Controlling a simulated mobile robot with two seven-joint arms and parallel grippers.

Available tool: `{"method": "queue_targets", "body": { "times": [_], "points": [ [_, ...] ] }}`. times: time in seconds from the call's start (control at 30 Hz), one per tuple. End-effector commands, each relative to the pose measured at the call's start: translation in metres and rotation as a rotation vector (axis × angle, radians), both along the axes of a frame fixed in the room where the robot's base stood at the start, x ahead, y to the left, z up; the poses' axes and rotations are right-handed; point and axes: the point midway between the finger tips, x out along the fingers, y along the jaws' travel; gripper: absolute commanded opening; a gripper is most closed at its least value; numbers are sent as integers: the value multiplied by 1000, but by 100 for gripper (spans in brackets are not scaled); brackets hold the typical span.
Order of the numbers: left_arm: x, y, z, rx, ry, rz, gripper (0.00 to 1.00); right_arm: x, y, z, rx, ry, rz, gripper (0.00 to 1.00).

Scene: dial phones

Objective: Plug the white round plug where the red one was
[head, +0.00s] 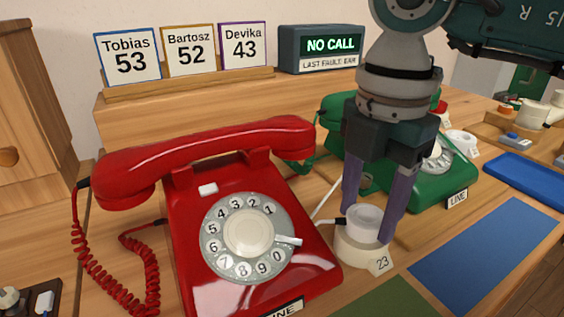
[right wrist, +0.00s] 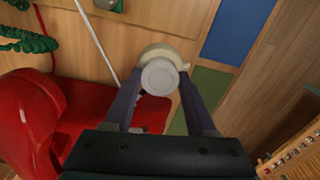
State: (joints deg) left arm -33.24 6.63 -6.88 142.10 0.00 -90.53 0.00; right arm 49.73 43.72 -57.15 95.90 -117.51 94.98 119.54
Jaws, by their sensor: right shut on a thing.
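My right gripper (head: 370,225) reaches down from the top, its purple fingers shut on the white round plug (head: 364,221). The plug is upright at a round cream socket base (head: 358,248) with a tag reading 23, beside the red phone (head: 235,215). In the right wrist view the plug (right wrist: 160,77) sits between the fingertips, overlapping the cream base (right wrist: 168,52). I cannot tell whether it is fully seated. My left gripper is not in view.
Blue (head: 485,250) and green (head: 390,300) mats lie right of and in front of the base. A blue tray (head: 524,171) and another white round piece (head: 461,141) are further right.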

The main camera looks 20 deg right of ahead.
Motion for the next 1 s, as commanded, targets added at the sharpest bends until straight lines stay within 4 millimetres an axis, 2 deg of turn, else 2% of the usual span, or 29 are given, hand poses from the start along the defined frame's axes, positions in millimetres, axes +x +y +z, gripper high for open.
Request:
{"method": "queue_targets", "body": {
  "times": [0.1, 0.13, 0.4, 0.43, 0.73, 0.87, 1.0],
  "points": [
    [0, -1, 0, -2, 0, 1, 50, 0, 0, 0, 0, 0, 0, 12],
    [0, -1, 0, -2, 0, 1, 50, 0, 0, 0, 0, 0, 0, 59],
    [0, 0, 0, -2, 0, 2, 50, 0, 0, 0, 0, 0, 0, 89],
    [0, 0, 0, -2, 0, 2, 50, 0, 0, 0, 0, 0, 0, 91],
    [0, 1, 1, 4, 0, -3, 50, 0, 0, 5, -1, -1, 0, 91],
    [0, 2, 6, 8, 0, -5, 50, 1, 0, 24, 1, -4, 1, 91],
    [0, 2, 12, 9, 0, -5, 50, 1, 0, 53, 0, -5, 0, 91]
  ]
}}
